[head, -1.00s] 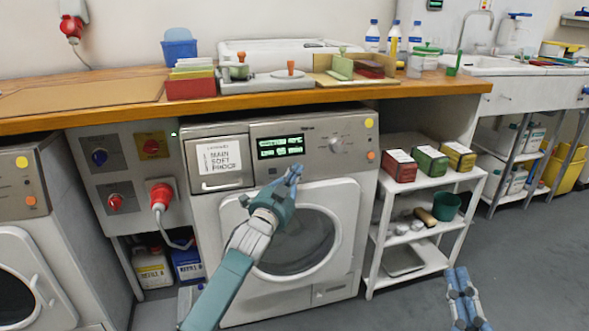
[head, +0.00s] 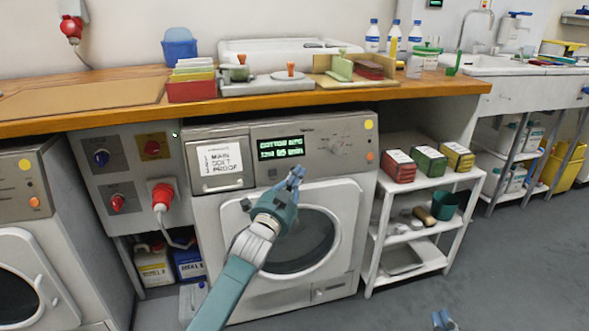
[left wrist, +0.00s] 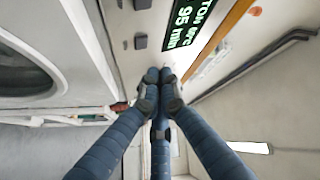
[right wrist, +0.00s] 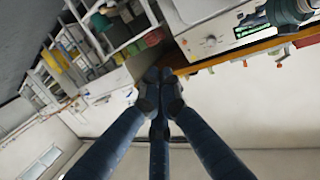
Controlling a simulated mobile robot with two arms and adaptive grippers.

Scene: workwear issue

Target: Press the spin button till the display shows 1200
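The washing machine (head: 290,255) stands under the wooden counter. Its lit green display (head: 281,148) shows two lines; in the left wrist view the display (left wrist: 192,38) is cut off and reads "TON" and "95 min". No spin figure is legible. Dark square buttons (left wrist: 140,41) sit on the panel beside the display in that view; their labels are not readable. My left gripper (head: 297,173) is just below the display, fingertips together and empty in the left wrist view (left wrist: 160,76). Contact with a button cannot be told. My right gripper (right wrist: 160,78) is shut and empty, at the head view's bottom edge (head: 443,319).
A dial (head: 336,146) is right of the display. A detergent drawer (head: 219,164) with a paper label is left of it. A white shelf trolley (head: 415,232) stands close on the right, and a grey socket panel (head: 128,180) on the left. The floor at the right is clear.

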